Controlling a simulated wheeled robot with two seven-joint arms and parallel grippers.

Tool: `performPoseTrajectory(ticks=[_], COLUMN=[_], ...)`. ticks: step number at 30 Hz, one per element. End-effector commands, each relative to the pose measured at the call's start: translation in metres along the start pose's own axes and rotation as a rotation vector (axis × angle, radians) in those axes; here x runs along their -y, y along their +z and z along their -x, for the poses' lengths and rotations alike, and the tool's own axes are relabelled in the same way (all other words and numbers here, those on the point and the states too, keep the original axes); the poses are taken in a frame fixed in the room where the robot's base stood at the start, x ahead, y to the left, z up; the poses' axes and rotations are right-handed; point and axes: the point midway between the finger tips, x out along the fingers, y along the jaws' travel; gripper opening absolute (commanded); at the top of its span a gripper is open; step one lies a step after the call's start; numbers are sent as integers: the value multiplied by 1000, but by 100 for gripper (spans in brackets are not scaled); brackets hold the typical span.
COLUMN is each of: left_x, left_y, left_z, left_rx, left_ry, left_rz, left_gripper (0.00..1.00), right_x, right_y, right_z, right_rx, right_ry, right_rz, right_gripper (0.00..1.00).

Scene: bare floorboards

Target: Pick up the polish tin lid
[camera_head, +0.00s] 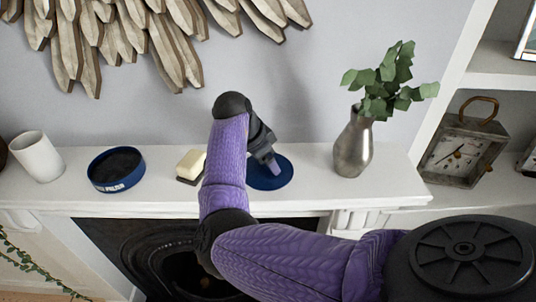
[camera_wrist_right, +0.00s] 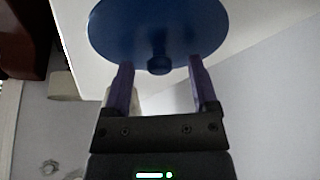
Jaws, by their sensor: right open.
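The polish tin lid is a flat dark blue disc (camera_head: 278,181) lying on the white mantel shelf in the head view. In the right wrist view the lid (camera_wrist_right: 160,25) fills the top, with a small round blue knob at its near side. My right gripper (camera_head: 272,163) is over the lid; in the wrist view its open fingers (camera_wrist_right: 160,68) stand either side of the knob's line, with a gap between them. I cannot tell whether they touch the lid. The open blue polish tin (camera_head: 118,187), dark inside, stands further left. My left gripper is out of view.
A yellowish block on a dark base (camera_head: 190,165) sits just left of my right forearm. A white cup (camera_head: 38,157) stands at the far left. A metal vase with leaves (camera_head: 353,148) stands right of the lid. The shelf's front edge drops to a fireplace.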

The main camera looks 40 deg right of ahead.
Motion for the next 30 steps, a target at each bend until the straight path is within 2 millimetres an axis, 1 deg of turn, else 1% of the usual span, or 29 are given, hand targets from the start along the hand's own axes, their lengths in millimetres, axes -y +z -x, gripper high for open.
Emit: performPoseTrajectory(ticks=[6,8,9,14,15,17,26,30], left_x=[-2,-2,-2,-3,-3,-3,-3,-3], left_y=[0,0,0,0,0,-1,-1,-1], left_z=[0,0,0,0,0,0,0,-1], left_rx=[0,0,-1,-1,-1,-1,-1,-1], left_ry=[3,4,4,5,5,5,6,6], left_rz=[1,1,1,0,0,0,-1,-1], left_gripper=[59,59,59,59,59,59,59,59], right_x=[0,0,0,0,0,0,0,1], right_y=[0,0,0,0,0,0,0,-3], right_z=[-2,-2,-2,-2,-2,-2,-1,6], right_rx=[1,1,1,0,0,0,0,-1], right_ry=[-1,-1,-1,-1,-1,-1,-1,-3], right_rz=[1,1,1,1,1,1,1,0], right_gripper=[75,63,54,20,12,0,0,0])
